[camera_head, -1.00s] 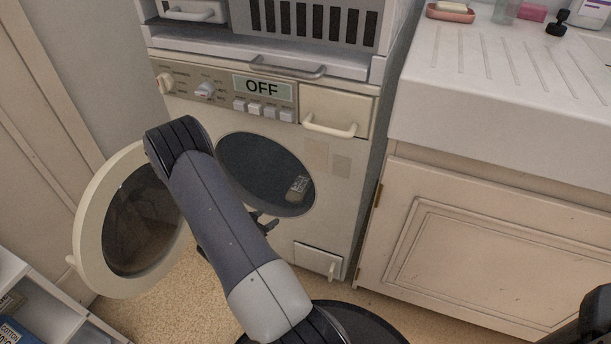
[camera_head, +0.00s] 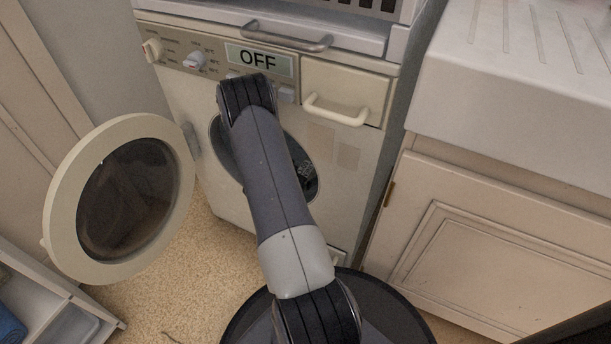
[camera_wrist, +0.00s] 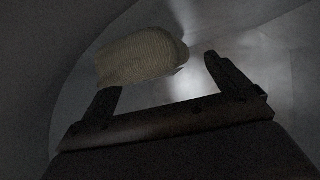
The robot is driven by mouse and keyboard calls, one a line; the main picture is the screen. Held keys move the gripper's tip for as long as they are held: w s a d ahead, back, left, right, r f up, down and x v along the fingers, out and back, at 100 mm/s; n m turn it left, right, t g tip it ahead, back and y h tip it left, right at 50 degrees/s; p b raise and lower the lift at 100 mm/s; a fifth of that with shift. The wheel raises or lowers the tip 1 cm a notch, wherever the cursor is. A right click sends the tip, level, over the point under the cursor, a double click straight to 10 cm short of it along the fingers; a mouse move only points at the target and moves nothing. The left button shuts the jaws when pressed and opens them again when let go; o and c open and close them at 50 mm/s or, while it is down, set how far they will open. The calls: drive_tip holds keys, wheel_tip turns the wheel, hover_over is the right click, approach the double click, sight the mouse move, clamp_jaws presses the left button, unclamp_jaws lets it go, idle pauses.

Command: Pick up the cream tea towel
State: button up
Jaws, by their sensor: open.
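The cream tea towel (camera_wrist: 141,57) shows in the wrist view as a pale, ribbed, rounded bundle in the dim drum. My gripper (camera_wrist: 160,75) is open, with its two fingers apart. The towel lies just beyond the fingertips, mostly ahead of the left finger and toward the gap. I cannot tell whether a finger touches it. In the head view my arm reaches into the washing machine's round opening (camera_head: 305,170) and hides most of it. My gripper and the towel cannot be made out there.
The drum wall (camera_wrist: 285,60) curves closely around my gripper. The washing machine door (camera_head: 60,200) stands open at the left. A cream cupboard (camera_head: 490,240) is at the right, and a white shelf unit (camera_head: 50,285) at the lower left. Some floor (camera_head: 185,270) is clear.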

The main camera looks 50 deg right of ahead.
drive_tip(key=shift+c, duration=0.5)
drive_tip(key=c, duration=0.9)
drive_tip(key=shift+r, duration=0.15)
drive_tip(key=shift+c, duration=0.2)
